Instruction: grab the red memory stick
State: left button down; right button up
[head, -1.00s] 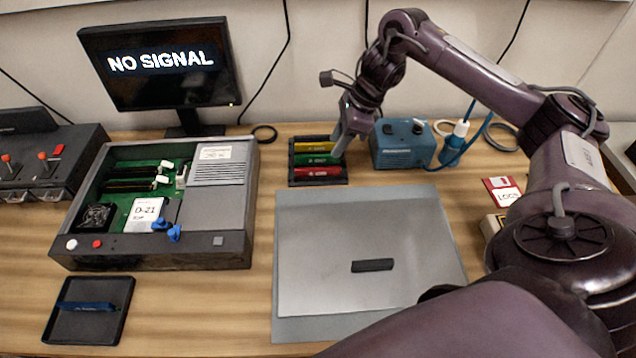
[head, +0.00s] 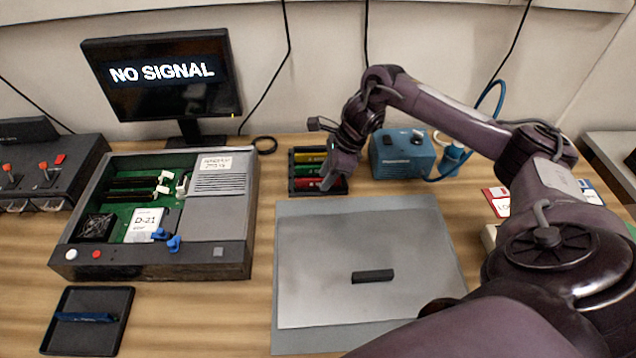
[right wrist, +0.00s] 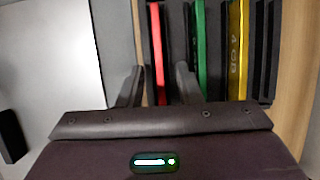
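The red memory stick (head: 305,184) stands in the front slot of a black rack (head: 291,178), partly hidden by my right gripper (head: 328,180). In the right wrist view, the red stick (right wrist: 158,50) lies between the two open fingers of the right gripper (right wrist: 158,88), with a gap on each side. A green stick (right wrist: 201,50) and a yellow stick (right wrist: 235,50) stand beside it in the rack. How far down the fingers reach along the red stick is hard to tell. My left gripper is not in view.
A blue box (head: 402,155) stands right of the rack. A grey mat (head: 310,240) with a dark bar (head: 372,276) lies in front. The open computer case (head: 245,225) is at left, and a black tray (head: 110,335) holds a blue stick (head: 85,317).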

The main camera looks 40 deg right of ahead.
grip_shut()
